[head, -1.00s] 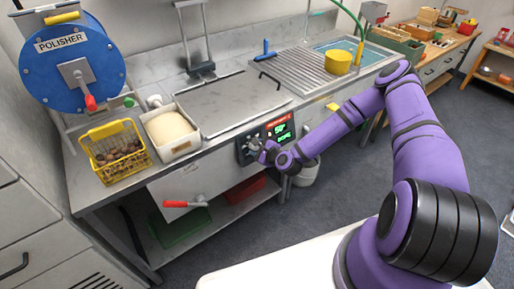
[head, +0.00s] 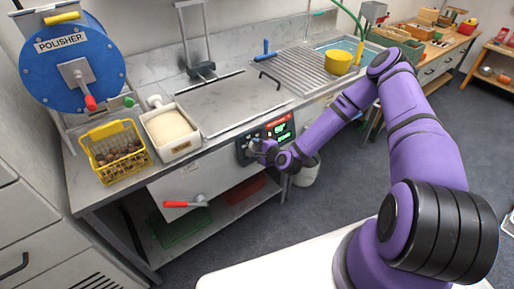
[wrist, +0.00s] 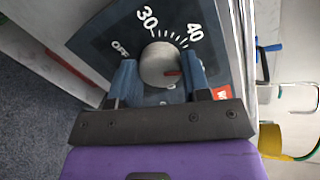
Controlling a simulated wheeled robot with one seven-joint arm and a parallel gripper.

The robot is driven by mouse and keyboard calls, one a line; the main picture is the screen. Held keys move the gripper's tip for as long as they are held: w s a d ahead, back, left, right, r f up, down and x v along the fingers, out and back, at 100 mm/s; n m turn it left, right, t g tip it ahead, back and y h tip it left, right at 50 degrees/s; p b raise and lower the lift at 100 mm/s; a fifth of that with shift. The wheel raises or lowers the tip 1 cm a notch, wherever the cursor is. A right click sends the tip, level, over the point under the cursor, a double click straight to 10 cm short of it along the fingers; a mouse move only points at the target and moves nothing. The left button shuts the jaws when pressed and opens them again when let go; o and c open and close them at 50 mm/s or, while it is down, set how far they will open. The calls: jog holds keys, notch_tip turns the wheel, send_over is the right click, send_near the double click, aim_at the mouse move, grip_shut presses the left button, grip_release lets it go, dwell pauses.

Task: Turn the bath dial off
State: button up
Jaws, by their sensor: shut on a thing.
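The bath dial (wrist: 158,66) is a round grey knob with a small red pointer on a dark plate marked OFF, 30 and 40. In the wrist view the red pointer is at the knob's right side, away from the OFF mark. My gripper (wrist: 160,72) has one blue finger on each side of the knob and is shut on it. In the head view my gripper (head: 256,148) is at the dark control panel (head: 276,133) on the bench front, largely hiding the dial. A lit green display (head: 283,130) is beside it.
A metal lid (head: 228,101) lies on the bench above the panel. A white tub (head: 170,132) and a yellow basket of chestnuts (head: 112,168) stand to its left. A red-handled lever (head: 184,203) sticks out of the bench front below.

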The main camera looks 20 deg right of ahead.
jog(key=n, duration=0.4)
jog(key=shift+n, duration=0.3)
jog(key=n, duration=0.3)
jog(key=shift+n, duration=0.3)
jog(key=n, duration=0.4)
jog(key=shift+a+f+h, duration=0.1)
jog(key=shift+h, duration=0.3)
jog(key=n, duration=0.3)
jog(key=shift+n, duration=0.4)
jog(key=n, duration=0.3)
jog(key=shift+s+n, duration=0.1)
jog(key=shift+n, duration=0.2)
jog(key=n, duration=0.3)
jog(key=shift+h, duration=0.3)
jog(key=n, duration=0.3)
jog(key=shift+n, duration=0.4)
jog(key=shift+d+f+n, duration=0.1)
jog(key=shift+d+n, duration=0.05)
jog(key=shift+n, duration=0.65)
jog(key=shift+d+n, duration=0.1)
jog(key=shift+n, duration=1)
